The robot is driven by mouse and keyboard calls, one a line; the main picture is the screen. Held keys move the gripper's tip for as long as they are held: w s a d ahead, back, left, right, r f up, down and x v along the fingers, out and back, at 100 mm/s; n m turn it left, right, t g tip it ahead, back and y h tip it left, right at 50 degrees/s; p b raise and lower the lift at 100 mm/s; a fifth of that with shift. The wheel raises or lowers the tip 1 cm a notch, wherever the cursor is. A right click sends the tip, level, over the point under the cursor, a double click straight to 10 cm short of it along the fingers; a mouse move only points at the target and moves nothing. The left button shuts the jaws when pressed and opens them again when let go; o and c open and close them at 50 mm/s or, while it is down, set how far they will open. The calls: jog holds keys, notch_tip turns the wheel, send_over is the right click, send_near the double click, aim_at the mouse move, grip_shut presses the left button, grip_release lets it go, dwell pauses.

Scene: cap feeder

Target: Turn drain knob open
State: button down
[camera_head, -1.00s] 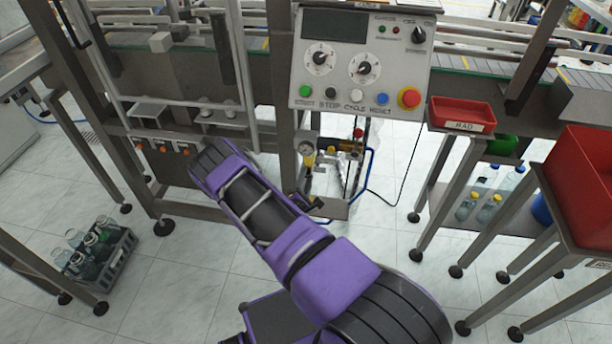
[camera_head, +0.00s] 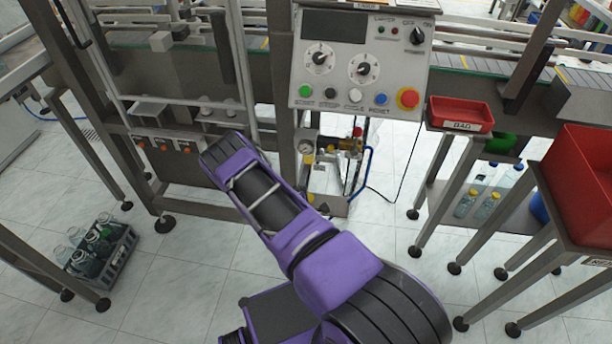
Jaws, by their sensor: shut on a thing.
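The air unit (camera_head: 333,160) stands under the control panel, with a round gauge (camera_head: 306,148), yellow parts and brass fittings. A small yellow piece low on this unit, by the edge of my arm, looks like the drain knob (camera_head: 310,197). My purple arm comes up from the lower right and covers most of my gripper. Only a small dark part of my gripper (camera_head: 321,209) shows beside the arm, at the low yellow piece. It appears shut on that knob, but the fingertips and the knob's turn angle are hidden.
The control panel (camera_head: 362,65) with dials and buttons hangs just above. A blue hose (camera_head: 368,170) and a dark cable run right of the unit. A red tray (camera_head: 460,113) stands to the right, a bottle crate (camera_head: 100,255) at the left. The floor between is free.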

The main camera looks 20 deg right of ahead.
jog(key=shift+f, duration=0.1)
jog(key=c, duration=0.6)
grip_release()
jog(key=shift+c, duration=0.2)
jog(key=shift+s, duration=0.1)
jog(key=v, duration=1.7)
jog(key=shift+a+p, duration=0.15)
jog(key=shift+p, duration=0.3)
